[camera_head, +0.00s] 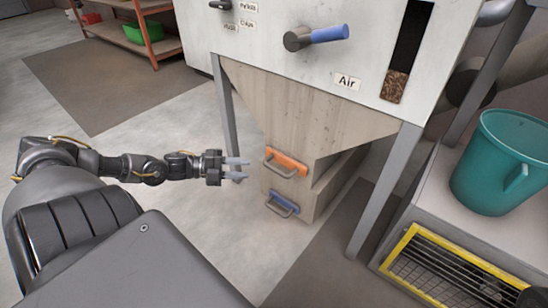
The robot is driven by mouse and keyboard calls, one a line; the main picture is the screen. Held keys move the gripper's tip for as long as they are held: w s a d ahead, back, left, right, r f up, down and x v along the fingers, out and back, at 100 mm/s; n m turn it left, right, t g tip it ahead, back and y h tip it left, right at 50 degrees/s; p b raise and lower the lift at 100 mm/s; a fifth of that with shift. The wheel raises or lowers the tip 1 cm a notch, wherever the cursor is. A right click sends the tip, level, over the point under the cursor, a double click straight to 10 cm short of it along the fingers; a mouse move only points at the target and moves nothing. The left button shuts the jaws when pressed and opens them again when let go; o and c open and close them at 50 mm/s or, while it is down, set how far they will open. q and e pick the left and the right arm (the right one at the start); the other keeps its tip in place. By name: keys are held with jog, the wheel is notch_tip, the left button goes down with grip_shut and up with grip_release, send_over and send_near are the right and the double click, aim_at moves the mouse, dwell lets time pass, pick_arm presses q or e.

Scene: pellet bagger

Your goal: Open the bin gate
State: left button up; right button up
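The bin (297,115) is a beige hopper that narrows to a boxy spout. On the spout's front sit an orange plate with a grey bar handle (288,160) and, lower down, a blue plate with a grey bar handle (283,203). No label tells which is the gate. My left gripper (246,168) reaches in from the left, with its two fingers apart and nothing between them. It is just left of the spout, about level with the orange handle, and looks apart from it. My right gripper is not in view.
The white panel above has a blue-handled lever (318,36), an "Air" label (347,82) and a pellet window (394,87). Grey legs (385,190) flank the spout. A teal bucket (490,165) stands on a bench at right, above a yellow-framed grille (385,262).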

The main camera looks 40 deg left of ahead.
aim_at(272, 170)
pick_arm(q)
jog(key=shift+b+x, duration=3.35)
jog(key=shift+x, duration=2.05)
jog(key=shift+c, duration=0.2)
jog(key=shift+s, duration=0.1)
grip_shut()
